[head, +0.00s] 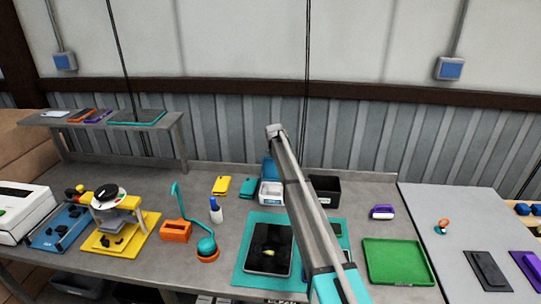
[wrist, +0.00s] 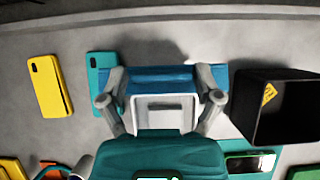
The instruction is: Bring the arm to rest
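My arm (head: 298,190) reaches up and forward from the lower right in the head view, its far end raised in front of the back wall. My gripper (wrist: 165,78) shows in the wrist view with its two grey fingers spread wide apart. I see nothing clamped between them. Beyond the fingers are a white box (wrist: 166,112) and a blue item (wrist: 160,76) behind it. The white box also shows in the head view (head: 270,194), just left of my arm. The fingers cannot be made out in the head view.
A black bin (wrist: 272,108) stands right of the white box; yellow (wrist: 50,86) and teal (wrist: 104,80) phones lie left. A tablet (head: 268,250) lies on a teal mat (head: 243,274) beneath my arm. A green tray (head: 398,262) is right. An orange lamp (head: 207,248) stands left.

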